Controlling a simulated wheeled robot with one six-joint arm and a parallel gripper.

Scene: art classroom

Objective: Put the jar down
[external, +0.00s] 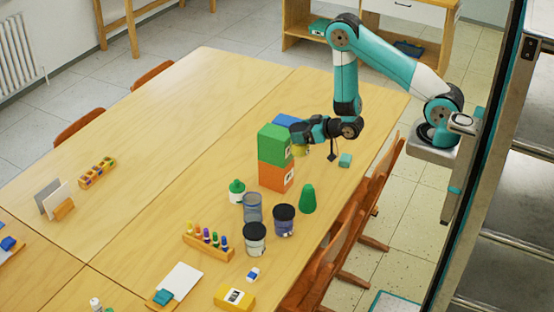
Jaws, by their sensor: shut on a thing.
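My gripper (298,131) reaches left over the table, close to the right side of the stacked boxes. It is shut on a jar (302,151), of which only a small yellowish part shows just below the gripper. The gripper and the green box hide the rest, so I cannot tell whether its base touches the table. Other jars stand upright nearer the camera: a grey one (252,208), a dark-lidded one with purple contents (284,221) and a dark-lidded pale one (255,240).
A green box (274,145) sits on an orange box (276,177), with a blue box (287,121) behind. A green cone-shaped bottle (308,199), a green-capped bottle (237,191) and a teal block (345,160) stand nearby.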

